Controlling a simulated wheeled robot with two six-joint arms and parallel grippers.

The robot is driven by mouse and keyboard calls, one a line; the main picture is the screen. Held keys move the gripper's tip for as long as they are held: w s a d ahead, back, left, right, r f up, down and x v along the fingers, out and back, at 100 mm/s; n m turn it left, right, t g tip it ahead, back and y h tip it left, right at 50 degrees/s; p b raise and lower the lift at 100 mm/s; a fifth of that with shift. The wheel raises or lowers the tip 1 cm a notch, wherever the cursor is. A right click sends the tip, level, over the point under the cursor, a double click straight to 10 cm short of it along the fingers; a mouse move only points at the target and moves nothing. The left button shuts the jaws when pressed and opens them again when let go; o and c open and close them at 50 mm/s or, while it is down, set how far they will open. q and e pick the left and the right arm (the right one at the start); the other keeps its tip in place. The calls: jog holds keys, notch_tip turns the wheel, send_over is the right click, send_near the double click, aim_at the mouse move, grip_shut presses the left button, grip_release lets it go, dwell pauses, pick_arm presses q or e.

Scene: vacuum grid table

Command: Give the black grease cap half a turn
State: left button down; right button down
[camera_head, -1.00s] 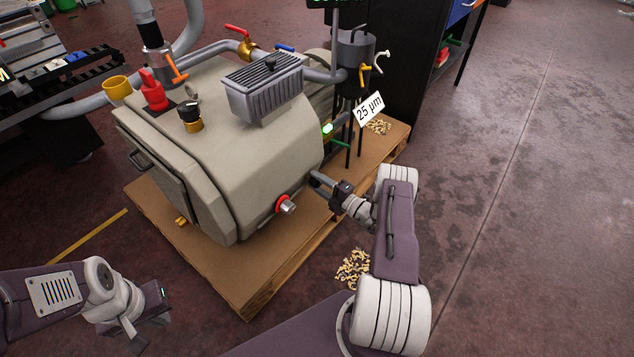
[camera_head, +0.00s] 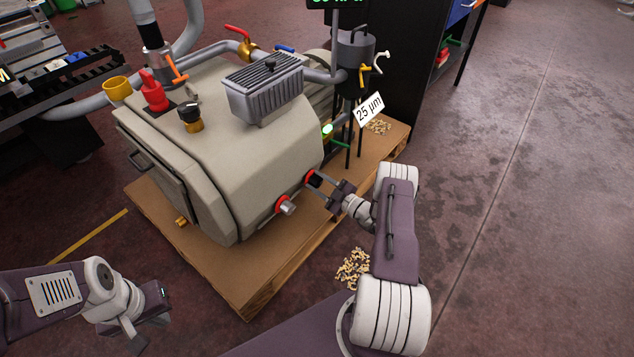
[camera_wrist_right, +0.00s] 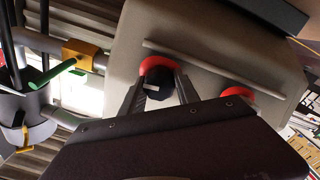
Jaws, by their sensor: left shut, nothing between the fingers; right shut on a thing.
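The black cap (camera_head: 315,180), with a red ring behind it, sits low on the near right side of the beige pump housing (camera_head: 250,170). My right gripper (camera_head: 317,183) has one finger on each side of this cap and is shut on it. In the right wrist view the black cap (camera_wrist_right: 158,84) shows between the fingers of the gripper (camera_wrist_right: 160,88), with a pale mark on its face and the red ring above it. My left gripper (camera_head: 137,338) is shut and empty at the lower left, away from the pump.
A silver plug (camera_head: 287,207) with a red ring is close to the left of the cap. A black knob on a brass base (camera_head: 190,117) stands on top of the pump. The pump rests on a wooden pallet (camera_head: 240,285); open floor lies right.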

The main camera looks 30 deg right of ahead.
jog(key=shift+m, duration=0.5)
jog(key=c, duration=0.9)
grip_release()
jog(key=p+v, duration=0.3)
jog(key=v, duration=0.6)
jog(key=shift+p, duration=0.35)
jog(key=shift+a, duration=0.1)
